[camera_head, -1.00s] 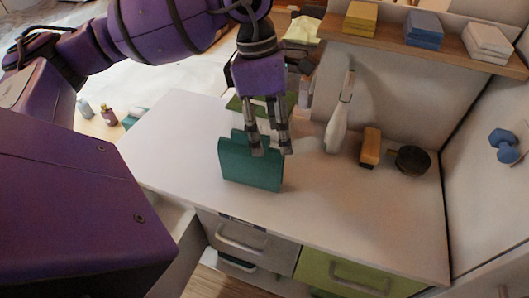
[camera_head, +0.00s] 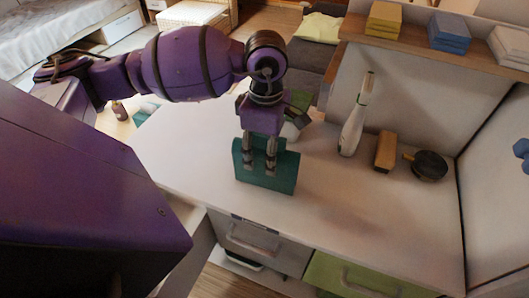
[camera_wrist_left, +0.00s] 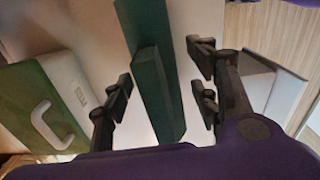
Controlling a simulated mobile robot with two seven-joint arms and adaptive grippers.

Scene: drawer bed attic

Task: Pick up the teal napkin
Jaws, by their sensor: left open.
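The teal napkin (camera_head: 284,174) stands upright on the white counter as a folded slab, with a second teal layer rising behind its front face. My left gripper (camera_head: 259,166) points down at it and overlaps its upper part in the head view. In the left wrist view, the napkin (camera_wrist_left: 152,85) shows as a dark teal strip between the open fingers of the left gripper (camera_wrist_left: 160,100), one finger on each side. Gaps show between the strip and the fingers, so it is not clamped. My right gripper is not in view.
A white bottle-like object (camera_head: 352,130), an orange-brown block (camera_head: 385,151) and a dark round pan-like item (camera_head: 430,165) stand to the right on the counter (camera_head: 340,215). A shelf with stacked cloths is above. Drawers with handles (camera_head: 255,243) are below the front edge.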

